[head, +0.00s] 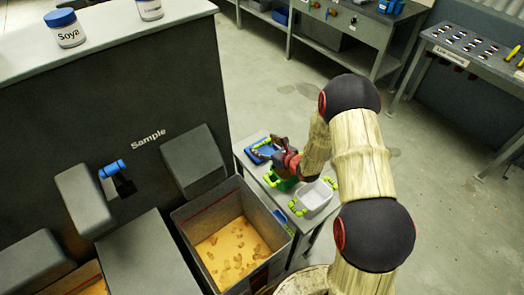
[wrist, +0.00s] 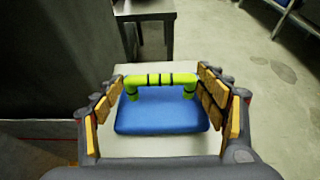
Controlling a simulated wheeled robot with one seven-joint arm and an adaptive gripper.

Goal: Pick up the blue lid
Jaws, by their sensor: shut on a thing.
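The blue lid (wrist: 162,115) has a lime-green handle with dark bands and lies between my fingers in the wrist view. In the head view the blue lid (head: 262,150) shows at the far end of a small light table (head: 248,142), partly hidden by my gripper. My gripper (wrist: 162,90) is shut on the lid, with the padded fingers at the two ends of the handle. My gripper (head: 279,156) is also over the table in the head view. I cannot tell whether the lid touches the tabletop.
A dark machine (head: 110,110) borders the left. Open floor lies behind.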

